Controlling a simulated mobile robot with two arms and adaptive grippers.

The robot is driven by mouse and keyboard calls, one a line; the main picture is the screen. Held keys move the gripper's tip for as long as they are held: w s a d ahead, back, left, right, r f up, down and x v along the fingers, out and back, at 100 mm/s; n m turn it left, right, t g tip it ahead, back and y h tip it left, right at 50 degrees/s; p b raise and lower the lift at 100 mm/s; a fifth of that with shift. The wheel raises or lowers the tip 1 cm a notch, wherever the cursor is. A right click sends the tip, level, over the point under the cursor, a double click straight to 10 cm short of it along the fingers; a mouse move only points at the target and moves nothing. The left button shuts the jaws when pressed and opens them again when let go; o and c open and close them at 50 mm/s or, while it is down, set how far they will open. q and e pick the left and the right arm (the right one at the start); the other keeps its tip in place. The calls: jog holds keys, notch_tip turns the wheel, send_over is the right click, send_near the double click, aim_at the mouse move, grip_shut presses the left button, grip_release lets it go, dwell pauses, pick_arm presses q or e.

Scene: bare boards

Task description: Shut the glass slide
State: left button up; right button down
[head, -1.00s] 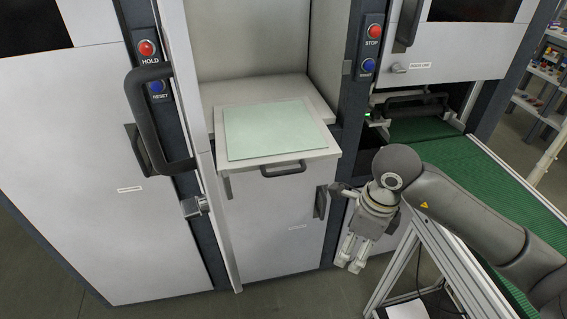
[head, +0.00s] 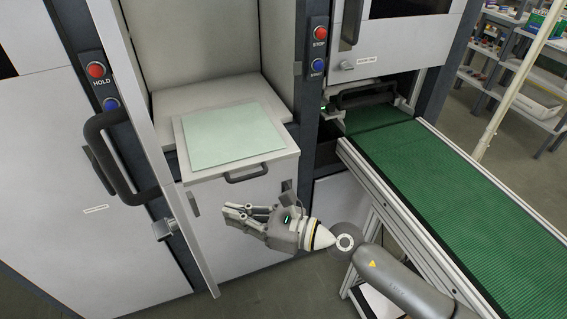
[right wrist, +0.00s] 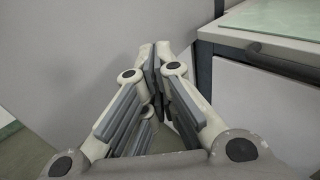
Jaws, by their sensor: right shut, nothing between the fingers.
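The glass slide (head: 205,176) is a pale tray standing out from an open machine bay. A light green glass sheet (head: 235,135) lies flat on it. A dark bar handle (head: 246,175) is on its front edge. My right gripper (head: 228,214) is shut and empty, pointing left, below and in front of the handle in the picture, apart from it. In the right wrist view, the shut fingertips (right wrist: 156,58) face a pale panel, with the handle (right wrist: 285,55) and glass (right wrist: 280,18) at upper right. My left gripper is out of view.
An open door (head: 150,120) with a large dark handle (head: 113,160) stands left of the slide. A green conveyor (head: 450,190) runs along the right. Button posts (head: 318,50) flank the bay. Grey floor is free below.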

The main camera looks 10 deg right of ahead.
jog(key=w+d+f+m+t+h+p, duration=0.1)
jog(key=w+d+f+m+t+h, duration=0.15)
jog(key=d+m+t+h, duration=0.45)
jog(key=w+d+f+m+t+h+p, duration=0.1)
jog(key=d+f+m+t+h, duration=0.3)
jog(key=d, duration=0.5)
jog(key=w+a+r+n+g+p, duration=0.1)
jog(key=w+a, duration=0.2)
jog(key=w, duration=1)
jog(key=shift+w+a+r+h, duration=0.15)
jog(key=shift+w+a+h, duration=0.05)
jog(key=shift+w+h, duration=0.1)
